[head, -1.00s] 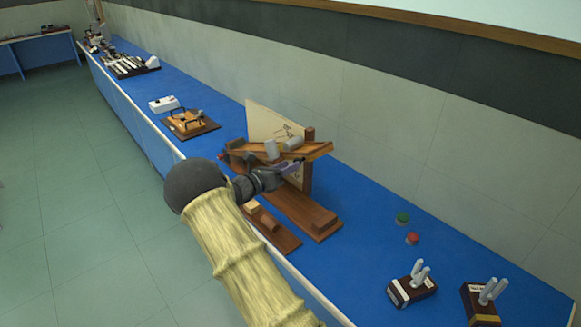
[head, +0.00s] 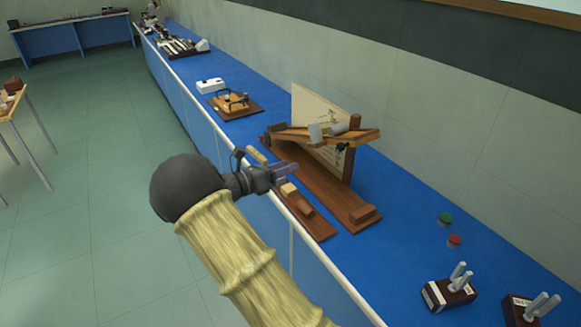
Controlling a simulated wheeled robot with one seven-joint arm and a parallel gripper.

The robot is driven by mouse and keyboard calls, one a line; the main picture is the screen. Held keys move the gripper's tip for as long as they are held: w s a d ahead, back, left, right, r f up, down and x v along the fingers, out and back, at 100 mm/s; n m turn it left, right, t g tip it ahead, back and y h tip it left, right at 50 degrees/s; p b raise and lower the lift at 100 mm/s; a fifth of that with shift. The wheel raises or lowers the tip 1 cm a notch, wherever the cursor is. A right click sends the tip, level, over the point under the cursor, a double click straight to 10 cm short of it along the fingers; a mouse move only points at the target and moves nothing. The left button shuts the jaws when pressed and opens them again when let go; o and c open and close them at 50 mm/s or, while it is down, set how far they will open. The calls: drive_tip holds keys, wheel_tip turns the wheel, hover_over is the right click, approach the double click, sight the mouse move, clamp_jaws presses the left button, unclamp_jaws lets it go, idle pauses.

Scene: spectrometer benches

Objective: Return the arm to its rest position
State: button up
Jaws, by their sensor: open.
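My gripper (head: 292,172) is in the head view, at the end of my yellow-sleeved arm (head: 240,255). It is open and nothing shows between its fingers. It is over the front edge of the blue bench (head: 390,225), in front of a wooden apparatus with a sloping ramp (head: 362,136) and an upright cream board (head: 308,103). The gripper appears apart from the ramp, to its lower left. Two grey cylinders, one of them this pale one (head: 315,132), sit on the ramp. The arm hides part of the bench front.
A low wooden base with blocks (head: 318,222) lies below the gripper. Green (head: 445,219) and red (head: 454,241) knobs and dark boxes with pale prongs (head: 446,295) are at right. More instruments (head: 236,104) stand farther back. The floor (head: 110,240) at left is clear; a small table (head: 14,108) is beyond.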

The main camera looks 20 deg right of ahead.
idle(0.3)
drive_tip(key=s+d+f+m+g+y, duration=0.1)
drive_tip(key=s+f+m+g+y, duration=0.15)
drive_tip(key=s+m+y, duration=0.35)
drive_tip(key=s+d+f+m+g+y, duration=0.1)
drive_tip(key=s+f+m+g+y, duration=0.2)
drive_tip(key=s, duration=0.4)
drive_tip(key=s+a+m+t+y, duration=0.4)
drive_tip(key=s+a+m+y, duration=0.4)
drive_tip(key=m, duration=0.8)
drive_tip(key=s+a, duration=0.2)
drive_tip(key=s, duration=0.2)
drive_tip(key=shift+s+f+t+y, duration=0.25)
drive_tip(key=shift+s+t+y, duration=0.05)
drive_tip(key=shift+s+t, duration=0.05)
drive_tip(key=shift+d, duration=0.15)
